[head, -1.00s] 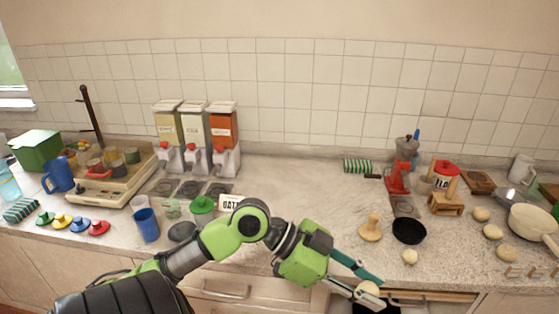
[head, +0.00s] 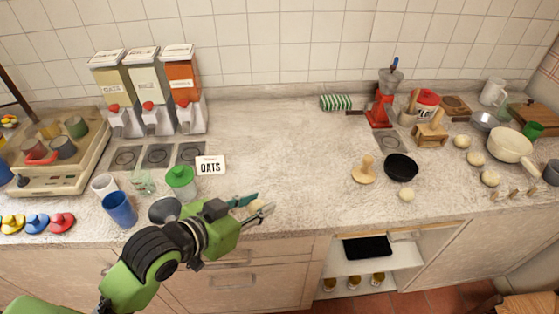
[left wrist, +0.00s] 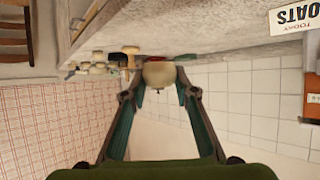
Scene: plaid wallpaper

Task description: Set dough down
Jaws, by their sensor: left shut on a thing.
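My left gripper (head: 256,206) is shut on a pale dough ball (left wrist: 158,74), which shows between the fingertips in the left wrist view. In the head view the gripper is at the counter's (head: 290,190) front edge, to the right of the OATS card (head: 210,165), and its fingers largely hide the ball. Other pale dough balls lie on the counter at the right: one (head: 406,195) in front of the black bowl (head: 401,167), and others (head: 489,178) beside the white pan (head: 511,145). My right gripper is out of view.
The middle of the counter is clear. A wooden press (head: 365,172) and a red grinder (head: 380,105) stand to the right. An open shelf (head: 370,270) is below.

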